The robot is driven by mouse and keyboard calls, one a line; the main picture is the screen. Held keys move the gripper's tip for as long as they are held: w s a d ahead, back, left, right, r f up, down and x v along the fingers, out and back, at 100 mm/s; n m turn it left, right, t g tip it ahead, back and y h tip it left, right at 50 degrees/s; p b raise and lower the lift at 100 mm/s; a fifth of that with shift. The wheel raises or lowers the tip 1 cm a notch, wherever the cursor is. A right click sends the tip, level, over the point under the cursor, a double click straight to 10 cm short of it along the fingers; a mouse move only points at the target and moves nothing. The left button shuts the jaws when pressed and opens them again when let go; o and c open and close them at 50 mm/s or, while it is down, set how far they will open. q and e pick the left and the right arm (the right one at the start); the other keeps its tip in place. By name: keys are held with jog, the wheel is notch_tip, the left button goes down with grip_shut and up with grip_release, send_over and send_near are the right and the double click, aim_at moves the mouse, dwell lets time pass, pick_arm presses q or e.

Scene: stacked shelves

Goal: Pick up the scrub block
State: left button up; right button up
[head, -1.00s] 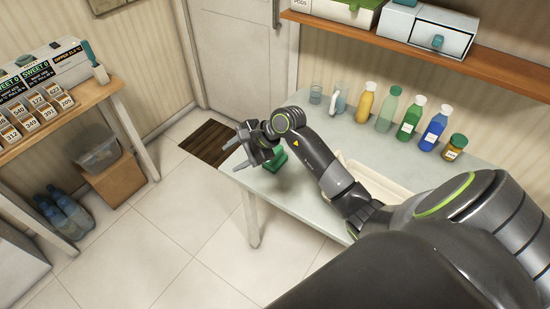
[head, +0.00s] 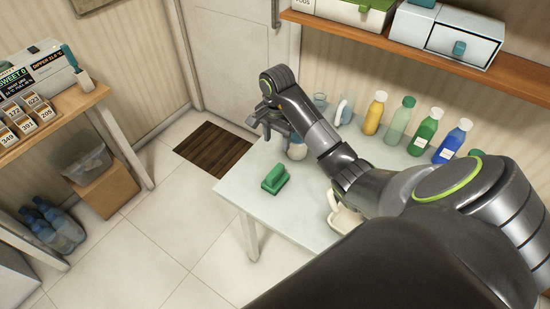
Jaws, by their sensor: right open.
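The green scrub block (head: 274,179), with a raised grip on top, sits on the pale table (head: 290,212) near its left end. My right gripper (head: 258,130) is open and empty. It is above the table's far left corner, beyond the scrub block and apart from it. My left gripper is not in the head view.
A row of bottles, including a yellow one (head: 375,113) and a green one (head: 424,132), stands along the table's back. A cream container (head: 345,217) is partly hidden by my right arm. A wooden shelf (head: 440,50) hangs above. The table around the scrub block is clear.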

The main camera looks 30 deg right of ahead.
aim_at(275, 171)
jog(key=f+b, duration=0.5)
jog(key=f, duration=0.2)
jog(key=shift+w+d+b, duration=0.2)
jog(key=shift+w+b, duration=0.05)
jog(key=shift+b, duration=0.15)
notch_tip(275, 171, down, 4)
jog(key=b, duration=0.3)
jog(key=shift+r, duration=0.15)
jog(key=shift+f+b, duration=0.2)
jog(key=shift+b, duration=0.3)
jog(key=shift+a+f+b, duration=0.1)
jog(key=shift+f+b, duration=0.3)
jog(key=shift+f, duration=0.05)
jog(key=shift+s+a+f+b, duration=0.1)
jog(key=shift+a+f+b, duration=0.1)
jog(key=shift+f+b, duration=0.85)
notch_tip(275, 171, down, 2)
jog(key=shift+p, duration=0.8)
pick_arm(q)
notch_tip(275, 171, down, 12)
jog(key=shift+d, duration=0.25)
pick_arm(e)
grip_shut()
